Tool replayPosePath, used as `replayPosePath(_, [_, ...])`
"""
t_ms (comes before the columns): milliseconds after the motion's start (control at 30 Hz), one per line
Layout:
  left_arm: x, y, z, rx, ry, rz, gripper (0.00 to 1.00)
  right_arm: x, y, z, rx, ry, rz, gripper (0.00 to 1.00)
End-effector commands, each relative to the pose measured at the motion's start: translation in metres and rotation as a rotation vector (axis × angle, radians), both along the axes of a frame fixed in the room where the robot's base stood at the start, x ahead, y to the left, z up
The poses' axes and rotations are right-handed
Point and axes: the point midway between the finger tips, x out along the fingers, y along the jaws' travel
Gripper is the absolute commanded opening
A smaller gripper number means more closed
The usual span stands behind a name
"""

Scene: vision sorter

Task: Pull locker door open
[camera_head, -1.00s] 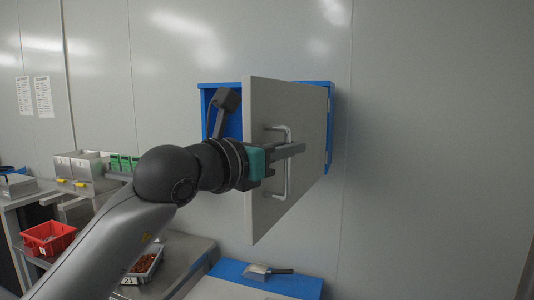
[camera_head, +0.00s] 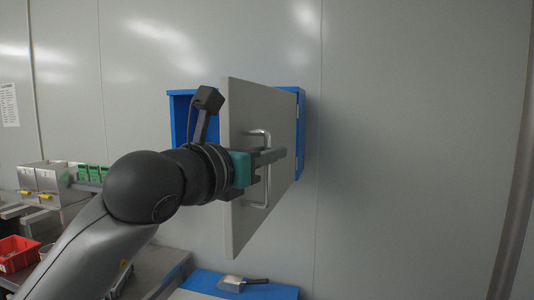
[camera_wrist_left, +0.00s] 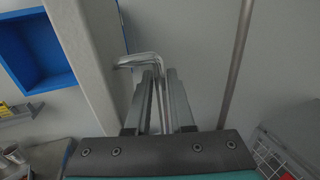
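The locker door (camera_head: 245,205) is a light grey panel on a blue wall locker (camera_head: 180,122). It stands partly open, swung out from the right side, with the blue interior showing to its left. A metal bar handle (camera_head: 267,185) is on the door's outer face. My left gripper (camera_head: 268,168) is at the handle. In the left wrist view, its two grey fingers (camera_wrist_left: 160,105) are on either side of the handle bar (camera_wrist_left: 146,60) and look shut on it. The door edge (camera_wrist_left: 82,60) and blue locker (camera_wrist_left: 35,45) also show there. My right gripper is not in view.
A blue-edged surface with a small scoop (camera_head: 240,284) is below the door. Grey bins (camera_head: 42,180) and a red bin (camera_head: 18,253) stand at the left. The wall right of the locker is clear; a vertical pole (camera_head: 515,170) is at far right.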

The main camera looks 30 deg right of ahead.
Motion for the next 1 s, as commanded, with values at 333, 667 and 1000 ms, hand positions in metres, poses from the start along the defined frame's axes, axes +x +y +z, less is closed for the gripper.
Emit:
replayPosePath(333, [-0.001,0.002,0.000,0.000,0.000,0.000,0.27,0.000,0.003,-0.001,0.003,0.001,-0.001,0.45])
replayPosePath(667, [-0.020,0.037,-0.002,-0.002,-0.001,0.000,0.27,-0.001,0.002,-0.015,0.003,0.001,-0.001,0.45])
replayPosePath(1000, [-0.054,0.095,-0.002,0.000,-0.004,0.001,0.27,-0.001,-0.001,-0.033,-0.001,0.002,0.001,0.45])
